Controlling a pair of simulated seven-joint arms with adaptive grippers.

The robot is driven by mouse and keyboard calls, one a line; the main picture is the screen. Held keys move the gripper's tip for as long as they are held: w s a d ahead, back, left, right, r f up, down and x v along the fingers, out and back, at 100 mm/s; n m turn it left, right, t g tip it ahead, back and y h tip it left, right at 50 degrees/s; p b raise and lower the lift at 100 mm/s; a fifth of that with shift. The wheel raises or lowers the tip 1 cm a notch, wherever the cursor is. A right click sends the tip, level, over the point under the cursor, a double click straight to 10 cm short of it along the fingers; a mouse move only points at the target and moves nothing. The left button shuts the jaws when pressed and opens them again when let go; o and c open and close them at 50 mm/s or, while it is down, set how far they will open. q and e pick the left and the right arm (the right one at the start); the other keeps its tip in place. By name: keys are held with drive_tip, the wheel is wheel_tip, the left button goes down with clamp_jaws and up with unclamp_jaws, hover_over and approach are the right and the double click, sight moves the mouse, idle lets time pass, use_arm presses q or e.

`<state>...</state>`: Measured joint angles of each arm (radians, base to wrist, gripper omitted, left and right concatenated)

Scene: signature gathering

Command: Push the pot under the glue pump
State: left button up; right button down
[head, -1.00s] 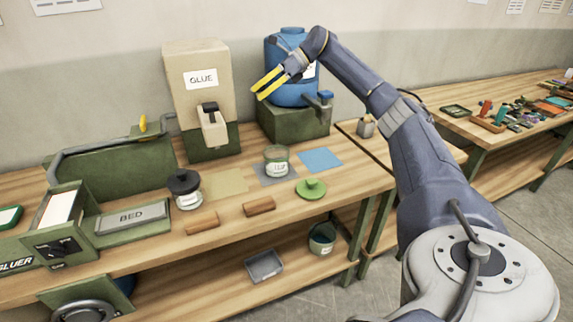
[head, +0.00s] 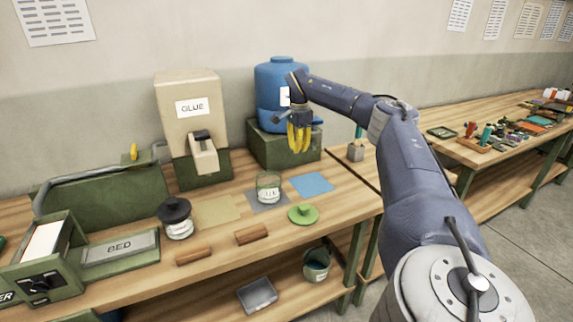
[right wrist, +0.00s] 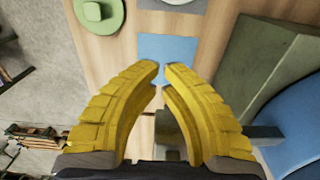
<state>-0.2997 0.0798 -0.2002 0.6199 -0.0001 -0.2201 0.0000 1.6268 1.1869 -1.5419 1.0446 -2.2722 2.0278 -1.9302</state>
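A clear glass pot with a white label (head: 268,187) stands upright on a grey mat, right of the glue pump. The glue pump is a beige box marked GLUE (head: 187,92) with a spout (head: 203,158) above a tan mat (head: 216,211). A second pot with a black lid (head: 178,225) stands left of that mat. My right gripper (head: 300,150) points down in front of the blue tank, above and right of the glass pot, apart from it. In the right wrist view its yellow fingertips (right wrist: 162,67) nearly meet with nothing between them. My left gripper is out of view.
A blue tank (head: 272,72) stands on a green block (head: 262,150) behind my gripper. A blue sheet (head: 312,185), a green lid (head: 303,214) and two brown rollers (head: 253,234) lie on the bench. A grey cup (head: 355,151) stands to the right.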

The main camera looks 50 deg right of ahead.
sight(245, 206)
wheel_tip(245, 206, down, 18)
drive_tip(key=shift+f, duration=0.1)
drive_tip(key=shift+w+a+f, duration=0.1)
drive_tip(key=shift+w+a, duration=0.2)
drive_tip(key=shift+a, duration=0.35)
drive_tip(key=shift+w+a+f, duration=0.1)
drive_tip(key=shift+w+a, duration=0.2)
drive_tip(key=shift+a, duration=0.3)
drive_tip(key=shift+w+a, duration=0.3)
drive_tip(key=shift+a, duration=0.25)
drive_tip(key=w+a, duration=0.2)
drive_tip(key=a, duration=0.3)
drive_tip(key=w+a, duration=0.3)
drive_tip(key=a, duration=0.2)
drive_tip(key=w+a, duration=0.3)
drive_tip(key=a, duration=0.3)
drive_tip(key=shift+s+d, duration=0.1)
